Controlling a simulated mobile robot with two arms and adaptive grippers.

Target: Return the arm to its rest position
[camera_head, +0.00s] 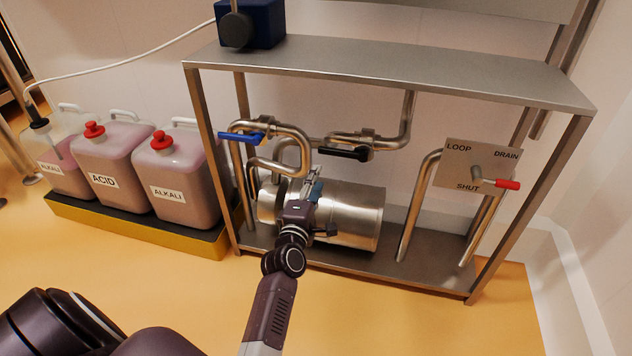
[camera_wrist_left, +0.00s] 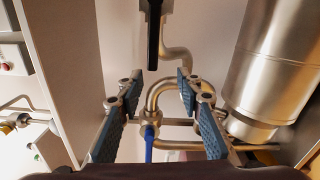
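My left arm reaches up from the bottom middle of the head view. Its left gripper (camera_head: 314,186) is in front of the steel cylinder (camera_head: 352,216) under the frame's top shelf. In the left wrist view the two blue-padded fingers (camera_wrist_left: 158,88) stand wide apart with nothing gripped. A blue valve handle (camera_wrist_left: 149,146) shows in the gap between them, beyond the fingers; it also shows in the head view (camera_head: 246,137). A black valve handle (camera_wrist_left: 154,42) is above the gap. The steel cylinder (camera_wrist_left: 275,70) is to the right. My right gripper is not seen.
The steel frame (camera_head: 390,70) has legs and pipes around my gripper. A LOOP/DRAIN/SHUT plate (camera_head: 462,160) with a red-tipped lever (camera_head: 507,184) is on the right. Several labelled canisters (camera_head: 110,175) stand in a yellow tray (camera_head: 130,237) on the left. The floor in front is clear.

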